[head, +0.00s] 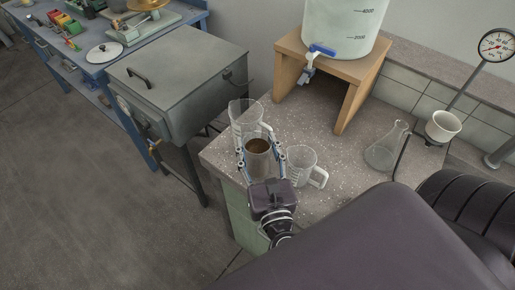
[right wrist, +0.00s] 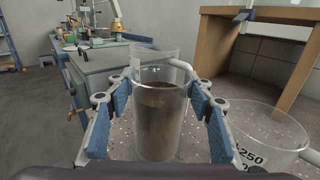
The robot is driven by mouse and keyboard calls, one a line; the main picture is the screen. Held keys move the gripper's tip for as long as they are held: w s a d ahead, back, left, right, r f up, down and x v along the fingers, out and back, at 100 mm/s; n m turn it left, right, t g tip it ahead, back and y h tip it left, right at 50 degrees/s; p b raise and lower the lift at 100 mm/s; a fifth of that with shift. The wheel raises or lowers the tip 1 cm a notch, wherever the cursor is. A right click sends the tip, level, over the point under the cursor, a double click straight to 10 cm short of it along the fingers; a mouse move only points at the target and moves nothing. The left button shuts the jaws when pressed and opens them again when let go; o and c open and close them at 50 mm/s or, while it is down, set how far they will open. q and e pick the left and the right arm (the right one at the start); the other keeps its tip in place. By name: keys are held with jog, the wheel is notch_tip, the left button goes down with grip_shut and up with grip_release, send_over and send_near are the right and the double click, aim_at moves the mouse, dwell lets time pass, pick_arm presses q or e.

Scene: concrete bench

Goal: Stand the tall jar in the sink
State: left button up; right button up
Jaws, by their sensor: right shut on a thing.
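The tall jar (head: 258,160) is a clear glass cylinder, partly filled with something brown, near the left front corner of the speckled bench. My right gripper (head: 261,155) is shut on it, one finger on each side. In the right wrist view the jar (right wrist: 160,115) is upright between the blue finger pads (right wrist: 162,105). I cannot tell whether its base touches the bench. No sink can be made out. My left gripper is not in view.
A clear jug (head: 246,113) stands just behind the jar, and a measuring jug (head: 302,165) close to its right. A conical flask (head: 385,150) stands further right. A wooden stand (head: 345,70) bears a white tank (head: 345,25). A grey metal box (head: 180,85) is to the left.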

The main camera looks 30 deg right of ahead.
jog(key=shift+r, duration=0.1)
jog(key=shift+f, duration=0.2)
jog(key=o, duration=1.7)
jog(key=shift+c, duration=0.2)
jog(key=shift+r, duration=0.1)
